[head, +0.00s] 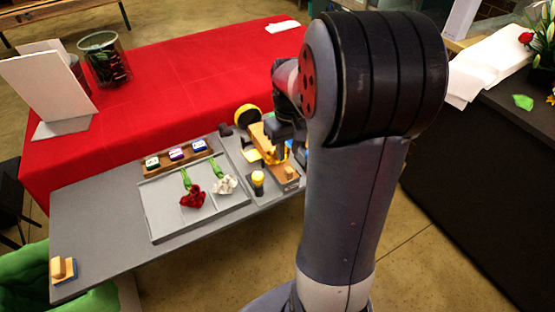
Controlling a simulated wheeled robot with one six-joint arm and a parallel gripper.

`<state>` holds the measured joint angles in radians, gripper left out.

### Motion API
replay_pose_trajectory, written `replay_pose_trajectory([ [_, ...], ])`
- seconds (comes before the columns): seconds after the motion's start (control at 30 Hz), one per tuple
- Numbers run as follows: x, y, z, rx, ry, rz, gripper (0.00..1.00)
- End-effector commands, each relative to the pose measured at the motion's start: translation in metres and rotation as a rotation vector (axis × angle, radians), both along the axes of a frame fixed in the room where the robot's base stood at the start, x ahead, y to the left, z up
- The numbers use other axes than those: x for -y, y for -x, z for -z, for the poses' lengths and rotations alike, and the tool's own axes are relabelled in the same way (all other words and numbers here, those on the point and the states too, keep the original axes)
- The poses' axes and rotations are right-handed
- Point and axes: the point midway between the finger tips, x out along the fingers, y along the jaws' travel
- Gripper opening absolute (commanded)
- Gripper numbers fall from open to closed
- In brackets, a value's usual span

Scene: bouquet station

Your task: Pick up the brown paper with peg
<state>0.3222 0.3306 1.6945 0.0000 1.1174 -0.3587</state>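A tan-brown piece (258,139), which may be the brown paper with peg, lies at the right end of the grey table. It is small and partly covered, and I cannot make out a peg. My arm fills the middle right of the head view and reaches down behind itself. A dark shape (284,130) over the tan piece seems to be my gripper. Its fingers are too small and covered to show whether they are open, or whether they touch the piece.
A grey tray (160,216) holds a red flower (193,197) and a white flower (225,184). A wooden rack (205,157) with several small blocks stands behind it. A yellow-topped item (258,178) stands right of the tray. A wood-and-blue block (63,269) sits front left. The table's left part is clear.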

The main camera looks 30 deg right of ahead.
Motion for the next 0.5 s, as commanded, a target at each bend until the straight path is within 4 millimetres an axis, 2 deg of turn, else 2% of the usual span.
replay_pose_trajectory([
  [0.23, -0.002, 0.002, 0.021, -0.003, -0.001, 0.000, 0.27],
  [0.5, -0.004, 0.004, 0.058, -0.002, -0.001, 0.001, 0.27],
])
